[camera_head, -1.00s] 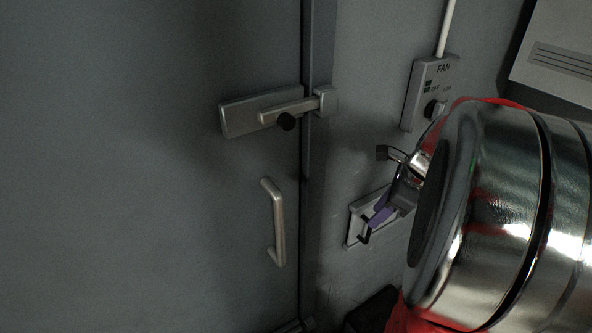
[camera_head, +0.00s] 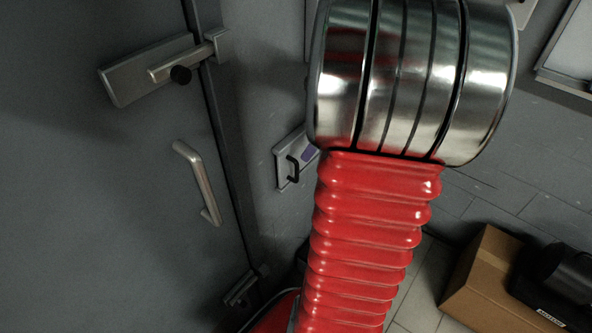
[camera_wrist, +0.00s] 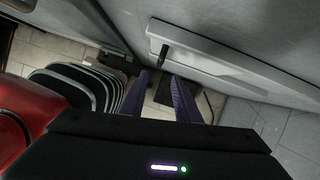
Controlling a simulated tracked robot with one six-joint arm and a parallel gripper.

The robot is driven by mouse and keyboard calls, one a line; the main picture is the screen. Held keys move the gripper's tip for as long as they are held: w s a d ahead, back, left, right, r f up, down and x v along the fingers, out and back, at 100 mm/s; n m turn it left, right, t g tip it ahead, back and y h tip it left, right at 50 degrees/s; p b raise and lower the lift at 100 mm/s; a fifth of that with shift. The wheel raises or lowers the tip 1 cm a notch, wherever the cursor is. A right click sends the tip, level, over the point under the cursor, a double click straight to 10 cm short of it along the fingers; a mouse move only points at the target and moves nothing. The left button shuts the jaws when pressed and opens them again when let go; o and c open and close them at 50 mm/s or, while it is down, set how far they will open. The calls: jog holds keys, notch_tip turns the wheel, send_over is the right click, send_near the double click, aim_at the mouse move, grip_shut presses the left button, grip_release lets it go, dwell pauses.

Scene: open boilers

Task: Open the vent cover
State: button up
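The vent cover appears to be the small light plate (camera_head: 283,172) with a black handle (camera_head: 293,168) on the wall right of the grey door. My metal wrist hides its right part in the head view. A bit of one purple finger shows in front of it. In the wrist view, the pale plate (camera_wrist: 205,60) runs along the upper right, and its black handle (camera_wrist: 164,52) stands just beyond the fingertips. My gripper (camera_wrist: 159,78) is open, its two purple fingers apart with only a dark gap between them. Contact with the handle cannot be told.
The grey door has a latch (camera_head: 150,70) and a bar handle (camera_head: 198,183) left of the plate. A cardboard box (camera_head: 485,275) with a black case (camera_head: 555,280) stands on the tiled floor at lower right. My red bellows arm fills the middle.

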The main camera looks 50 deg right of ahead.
aim_at(297, 179)
jog(key=x, duration=1.2)
jog(key=shift+f, duration=0.2)
grip_shut()
